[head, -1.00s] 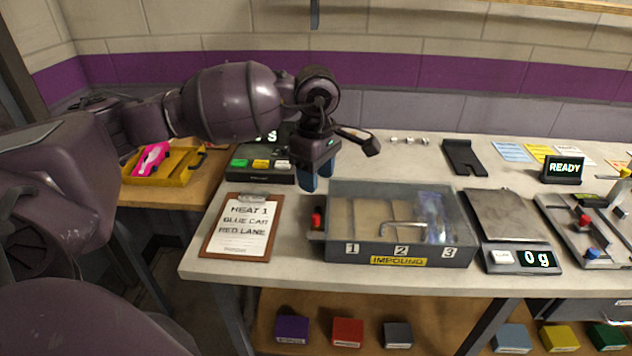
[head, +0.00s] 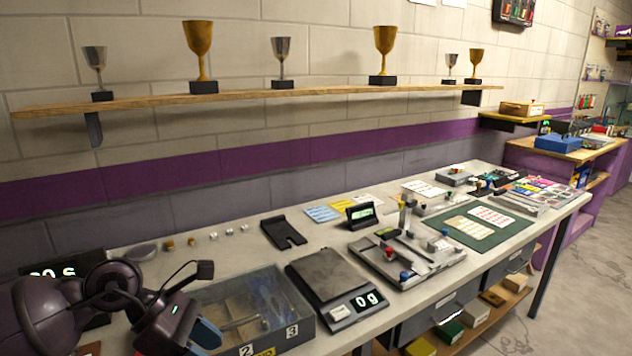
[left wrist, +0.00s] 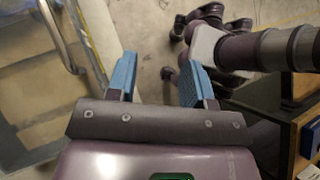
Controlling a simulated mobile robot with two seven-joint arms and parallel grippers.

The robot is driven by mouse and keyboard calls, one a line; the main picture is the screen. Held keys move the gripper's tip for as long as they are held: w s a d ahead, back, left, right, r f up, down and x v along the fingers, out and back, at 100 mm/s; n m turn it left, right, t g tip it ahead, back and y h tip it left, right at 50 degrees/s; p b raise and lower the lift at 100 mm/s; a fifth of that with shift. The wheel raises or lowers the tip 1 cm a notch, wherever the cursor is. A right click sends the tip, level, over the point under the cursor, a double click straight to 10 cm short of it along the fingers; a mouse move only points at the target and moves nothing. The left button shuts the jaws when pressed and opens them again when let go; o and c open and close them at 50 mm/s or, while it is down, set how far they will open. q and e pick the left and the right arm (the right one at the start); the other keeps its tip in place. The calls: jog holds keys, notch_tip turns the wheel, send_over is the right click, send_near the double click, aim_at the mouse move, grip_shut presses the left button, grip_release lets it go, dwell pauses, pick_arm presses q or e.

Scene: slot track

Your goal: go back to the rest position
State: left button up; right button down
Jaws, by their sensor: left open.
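My left gripper (head: 204,336) is at the lower left of the head view, beside the left end of the clear-lidded impound box (head: 272,341). In the left wrist view my left gripper (left wrist: 157,76) has its two blue fingers spread wide with nothing between them. The floor shows below the fingers, and part of the box with its metal handle (left wrist: 68,50) lies to the left. My right gripper is in neither view.
A scale (head: 346,306) reading 0 g stands right of the box. Beyond it are a grey fixture (head: 425,270) with coloured knobs and a green mat (head: 470,236). A shelf (head: 270,94) with several trophies is on the wall.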

pick_arm(q)
jog(key=s+d+r+n+t+h, duration=0.2)
jog(key=d+r+n+t+h, duration=0.45)
jog(key=n+h, duration=0.25)
jog(key=w+a+f+n+t+y, duration=0.15)
jog(key=a+n+t+y, duration=0.45)
jog(key=n, duration=0.6)
jog(key=w+a+f+n+t+y, duration=0.1)
jog(key=a+f+n+t+y, duration=0.15)
jog(key=n+t+y, duration=0.75)
jog(key=s+a+f+n+g+y, duration=0.35)
jog(key=a+f+n+g, duration=0.3)
jog(key=n, duration=0.55)
jog(key=s+a+f+n+g, duration=0.1)
jog(key=s+f+n+g, duration=0.5)
jog(key=s, duration=0.5)
jog(key=s+a+f+n+g, duration=0.1)
jog(key=s+f+n+g, duration=0.2)
jog(key=s+f+g, duration=0.6)
jog(key=w+f+t+h, duration=0.1)
jog(key=w+f+t, duration=0.5)
jog(key=f+t, duration=0.3)
jog(key=shift+d+f+m+t, duration=0.2)
jog(key=shift+f+m+t, duration=0.2)
jog(key=shift+t, duration=0.4)
